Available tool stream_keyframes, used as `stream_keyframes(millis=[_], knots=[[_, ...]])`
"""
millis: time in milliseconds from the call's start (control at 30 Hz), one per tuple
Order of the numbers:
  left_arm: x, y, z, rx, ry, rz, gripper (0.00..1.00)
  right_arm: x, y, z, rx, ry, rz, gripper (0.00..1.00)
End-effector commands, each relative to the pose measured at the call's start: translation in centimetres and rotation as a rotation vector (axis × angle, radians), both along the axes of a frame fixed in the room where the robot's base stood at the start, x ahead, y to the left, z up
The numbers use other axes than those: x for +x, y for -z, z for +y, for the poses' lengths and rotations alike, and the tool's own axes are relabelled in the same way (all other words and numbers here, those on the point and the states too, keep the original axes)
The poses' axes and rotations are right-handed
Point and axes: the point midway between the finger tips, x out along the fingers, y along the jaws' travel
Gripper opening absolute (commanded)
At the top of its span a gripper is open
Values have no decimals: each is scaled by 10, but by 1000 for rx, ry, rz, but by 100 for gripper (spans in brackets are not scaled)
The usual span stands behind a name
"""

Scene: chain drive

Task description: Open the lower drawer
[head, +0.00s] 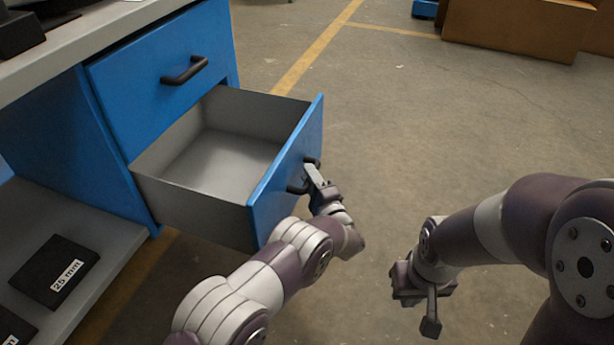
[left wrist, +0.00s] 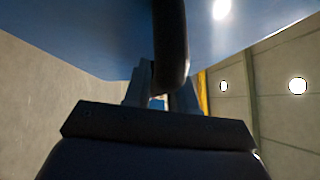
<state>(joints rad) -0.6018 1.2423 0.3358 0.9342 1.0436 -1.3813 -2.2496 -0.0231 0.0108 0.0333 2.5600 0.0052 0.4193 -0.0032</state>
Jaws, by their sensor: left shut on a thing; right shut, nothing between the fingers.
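The lower drawer (head: 222,150) stands well open from the blue cabinet and looks empty inside, with grey walls and a blue front panel (head: 290,172). Its dark handle (head: 311,162) is on the outer face of the front. My left gripper (head: 312,174) is shut on that handle. In the left wrist view the handle (left wrist: 171,45) runs between the fingers (left wrist: 158,88), close to the blue drawer front (left wrist: 80,30). My right gripper (head: 431,312) is shut and empty, low over the floor to the right of the drawer.
The closed upper drawer (head: 150,75) with its own dark handle (head: 185,71) sits above. A lower shelf (head: 105,238) at left holds a dark box labelled 25 mm (head: 55,270). Brown boxes (head: 515,25) stand far back. The floor right of the drawer is clear.

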Motion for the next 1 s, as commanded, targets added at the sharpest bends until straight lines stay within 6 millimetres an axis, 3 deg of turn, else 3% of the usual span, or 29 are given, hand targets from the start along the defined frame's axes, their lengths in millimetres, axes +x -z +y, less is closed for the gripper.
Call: stream_keyframes(millis=[100,133,200,567,800,1000], knots=[[0,2,1,1,-1,3,0,0,0,0,0,0,0,0],[0,2,1,1,-1,3,29,0,0,0,0,0,0,0],[0,2,1,1,-1,3,46,0,0,0,0,0,0,0],[-7,-1,-3,2,1,4,46,0,-8,0,0,0,0,0],[-62,3,-29,3,5,5,46,0,-45,0,0,0,0,0],[-102,13,-46,2,2,4,46,0,-60,0,0,0,0,0]])
